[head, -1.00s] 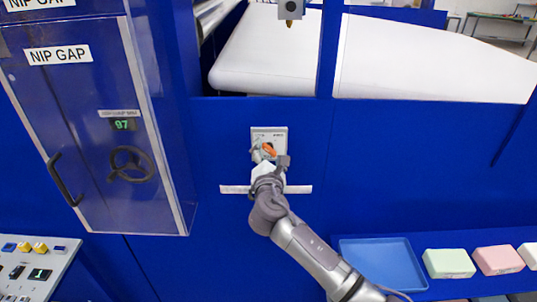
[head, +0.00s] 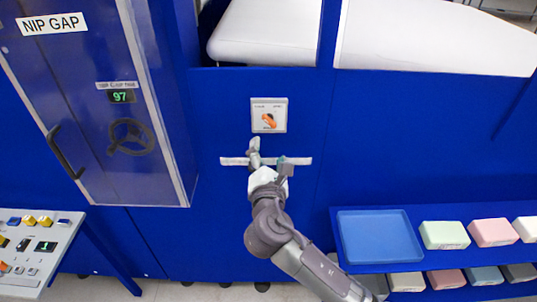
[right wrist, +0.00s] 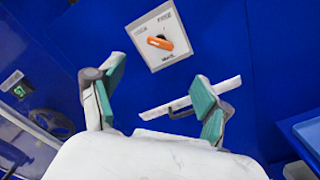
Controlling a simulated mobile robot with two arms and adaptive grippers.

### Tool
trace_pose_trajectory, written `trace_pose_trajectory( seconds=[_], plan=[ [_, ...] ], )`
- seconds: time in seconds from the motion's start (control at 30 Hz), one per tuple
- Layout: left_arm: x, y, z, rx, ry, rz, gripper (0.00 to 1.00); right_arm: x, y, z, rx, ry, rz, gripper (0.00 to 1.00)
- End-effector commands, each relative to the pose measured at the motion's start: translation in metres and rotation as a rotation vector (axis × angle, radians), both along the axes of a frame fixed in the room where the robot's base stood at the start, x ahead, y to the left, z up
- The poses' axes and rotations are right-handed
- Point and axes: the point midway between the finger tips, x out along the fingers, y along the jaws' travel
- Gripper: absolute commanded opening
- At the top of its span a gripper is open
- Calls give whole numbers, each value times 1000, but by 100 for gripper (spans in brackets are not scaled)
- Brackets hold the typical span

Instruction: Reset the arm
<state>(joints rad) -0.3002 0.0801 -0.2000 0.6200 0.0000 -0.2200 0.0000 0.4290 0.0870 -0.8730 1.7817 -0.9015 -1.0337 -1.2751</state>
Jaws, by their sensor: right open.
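My right gripper (head: 268,156) is open and empty in front of the blue machine panel, just below a switch plate. The plate (head: 281,104) is pale grey and carries an orange rotary knob (head: 268,120). In the right wrist view the green-padded fingers of the gripper (right wrist: 158,98) stand wide apart, and the orange knob (right wrist: 162,43) lies beyond them, apart from both. The knob's pointer is slanted; the plate's lettering is too small to read surely. My left gripper does not show.
A pale horizontal bar (head: 302,161) sits on the panel behind the gripper. At left are the nip gap cabinet (head: 85,70), its display reading 97, and a button console (head: 35,250). At right, a blue tray (head: 376,238) and several foam blocks (head: 444,235) stand on shelves.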

Motion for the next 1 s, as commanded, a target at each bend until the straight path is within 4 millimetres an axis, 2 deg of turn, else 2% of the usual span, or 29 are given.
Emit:
trace_pose_trajectory(
  seconds=[0.5,0.57,0.6,0.67,0.77,0.8,0.87,0.9,0.97,1.0],
  plan=[
    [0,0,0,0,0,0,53,-3,0,-1,0,1,-1,77],
    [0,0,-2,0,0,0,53,-2,-1,-7,6,12,-1,77],
    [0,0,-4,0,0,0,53,-1,-2,-17,15,27,0,77],
    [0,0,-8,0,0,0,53,2,-6,-40,40,65,-4,77],
    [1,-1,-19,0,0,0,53,8,-15,-101,115,168,-13,77],
    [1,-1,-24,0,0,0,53,8,-20,-130,154,217,-20,77],
    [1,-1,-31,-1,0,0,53,7,-29,-177,224,296,-37,77],
    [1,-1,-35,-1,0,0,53,4,-35,-207,271,347,-52,77],
    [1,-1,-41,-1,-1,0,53,-2,-45,-252,345,421,-79,77],
    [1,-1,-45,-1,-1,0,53,-9,-51,-282,395,470,-100,77]
  ],
)
